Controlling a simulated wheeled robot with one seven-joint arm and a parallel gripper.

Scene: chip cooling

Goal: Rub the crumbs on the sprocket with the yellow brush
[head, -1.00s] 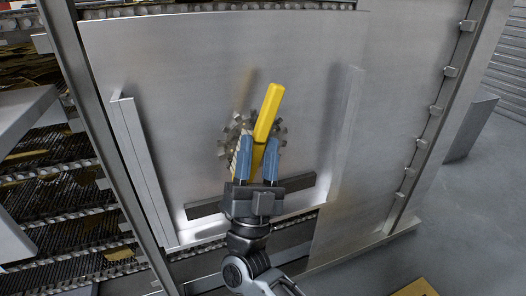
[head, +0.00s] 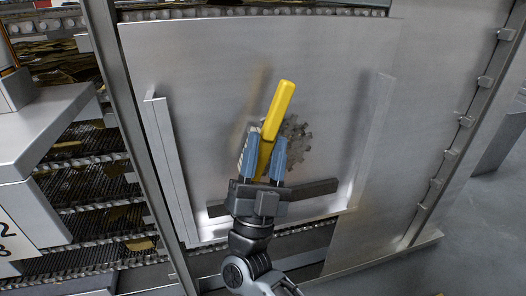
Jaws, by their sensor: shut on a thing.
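My gripper (head: 264,150) is shut on the yellow brush (head: 279,106). The brush's yellow handle sticks up past the blue fingers and leans slightly right. The brush's bristles are hidden or too small to make out. The sprocket (head: 297,143) is a grey toothed wheel on the metal panel, behind and to the right of the brush. The brush and fingers cover its left part. I cannot tell whether the brush touches it. Crumbs cannot be made out on the sprocket at this size.
The flat metal panel (head: 200,75) has a raised upright rail (head: 168,165) on its left and another (head: 374,125) on its right. A dark bar (head: 318,189) crosses low behind my gripper. Conveyor levels with chips (head: 90,175) lie at left. Grey floor (head: 480,235) is open at right.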

